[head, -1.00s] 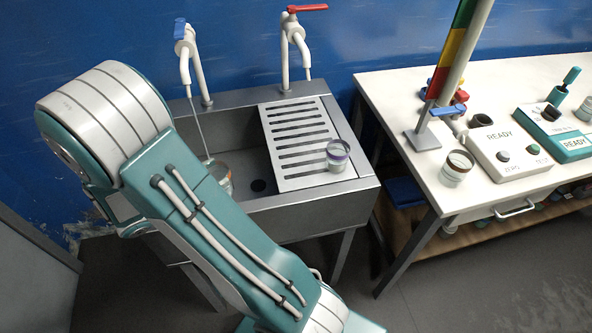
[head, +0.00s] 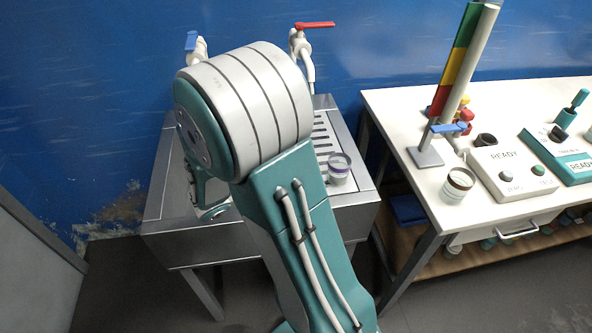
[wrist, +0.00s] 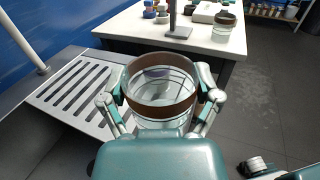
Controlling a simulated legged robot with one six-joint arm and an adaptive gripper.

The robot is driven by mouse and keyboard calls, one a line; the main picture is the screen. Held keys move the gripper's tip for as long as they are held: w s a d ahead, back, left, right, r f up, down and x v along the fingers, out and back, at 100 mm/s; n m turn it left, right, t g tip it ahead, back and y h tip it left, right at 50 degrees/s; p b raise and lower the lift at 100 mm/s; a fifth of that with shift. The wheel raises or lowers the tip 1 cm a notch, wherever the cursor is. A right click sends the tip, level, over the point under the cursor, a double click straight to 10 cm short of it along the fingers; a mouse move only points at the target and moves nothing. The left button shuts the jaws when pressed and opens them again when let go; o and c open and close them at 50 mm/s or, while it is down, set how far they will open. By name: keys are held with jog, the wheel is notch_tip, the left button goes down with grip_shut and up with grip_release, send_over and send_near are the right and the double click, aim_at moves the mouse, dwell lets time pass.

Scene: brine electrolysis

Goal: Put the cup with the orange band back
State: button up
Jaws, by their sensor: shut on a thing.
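A clear cup with a brownish-orange band around its rim (wrist: 162,107) is in my gripper (wrist: 162,88) in the wrist view. The two fingers close on it from left and right, and it looks upright. Its contents are hard to tell. In the head view my arm hides the held cup and most of the gripper. A similar cup with a dark brown band (head: 458,186) stands on the white table's near left corner; it also shows in the wrist view (wrist: 223,28).
A purple-banded cup (head: 339,168) stands on the sink's slatted drainboard (wrist: 75,95). The white table (head: 400,110) holds a coloured column stand (head: 427,156) and READY devices (head: 500,170). The sink (head: 165,205) is largely behind my arm.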

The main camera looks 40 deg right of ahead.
jog(key=w+d+f, duration=0.1)
jog(key=f, duration=0.1)
jog(key=w+d+f, duration=0.4)
jog(key=shift+d+f, duration=0.1)
jog(key=shift+f, duration=0.3)
jog(key=shift+w+f, duration=0.1)
jog(key=shift+f, duration=1.5)
jog(key=o, duration=1.1)
jog(key=shift+f, duration=0.1)
